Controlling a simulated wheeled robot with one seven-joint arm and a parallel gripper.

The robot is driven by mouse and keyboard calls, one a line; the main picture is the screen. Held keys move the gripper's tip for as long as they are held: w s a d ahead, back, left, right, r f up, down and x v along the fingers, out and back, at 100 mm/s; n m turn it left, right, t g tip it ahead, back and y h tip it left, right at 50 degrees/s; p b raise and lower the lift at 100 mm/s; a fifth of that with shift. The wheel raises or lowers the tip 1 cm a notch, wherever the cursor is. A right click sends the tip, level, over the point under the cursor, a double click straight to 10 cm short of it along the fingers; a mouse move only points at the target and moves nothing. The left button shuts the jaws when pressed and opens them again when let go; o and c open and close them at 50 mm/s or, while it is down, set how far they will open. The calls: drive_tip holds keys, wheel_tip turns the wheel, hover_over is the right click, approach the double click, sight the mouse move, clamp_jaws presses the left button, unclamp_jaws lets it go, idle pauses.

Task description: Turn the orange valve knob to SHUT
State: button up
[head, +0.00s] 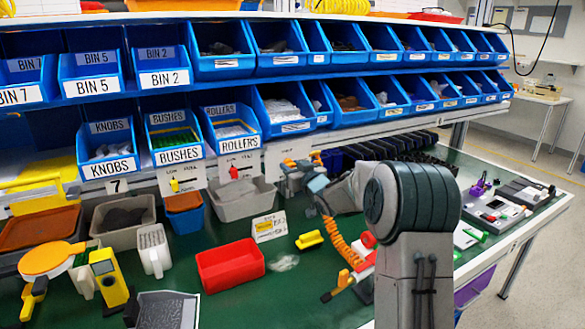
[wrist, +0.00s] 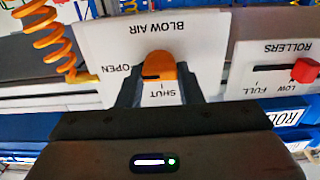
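The orange valve knob (wrist: 160,66) is on a white BLOW AIR panel (wrist: 205,50), which appears upside down in the wrist view. A dark line on the knob lies sideways, toward the OPEN label at left. The SHUT label (wrist: 160,94) is just below the knob in this view. My gripper (wrist: 159,75) has one dark finger on each side of the knob. The fingers look apart, around the knob; whether they touch it is unclear. In the head view my gripper (head: 318,184) is at the shelf front, and the knob is mostly hidden.
A red slider knob (wrist: 305,70) on a ROLLERS panel is close by at right in the wrist view. A coiled orange hose (wrist: 45,35) hangs at left. Blue bins (head: 232,125) line the shelves. A red tray (head: 230,265) and a yellow block (head: 309,240) lie on the green bench.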

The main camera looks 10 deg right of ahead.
drive_tip(key=shift+c, duration=0.9)
drive_tip(key=shift+f+n+b, duration=0.1)
drive_tip(key=shift+n+b, duration=0.2)
drive_tip(key=shift+b, duration=0.15)
drive_tip(key=shift+a+f+n+b, duration=0.1)
drive_tip(key=shift+n+b, duration=3.7)
drive_tip(key=shift+n, duration=0.55)
drive_tip(key=shift+a+n+b, duration=0.1)
drive_tip(key=shift+n+b, duration=3.7)
drive_tip(key=shift+n, duration=0.55)
drive_tip(key=o, duration=1)
drive_tip(key=shift+s, duration=0.1)
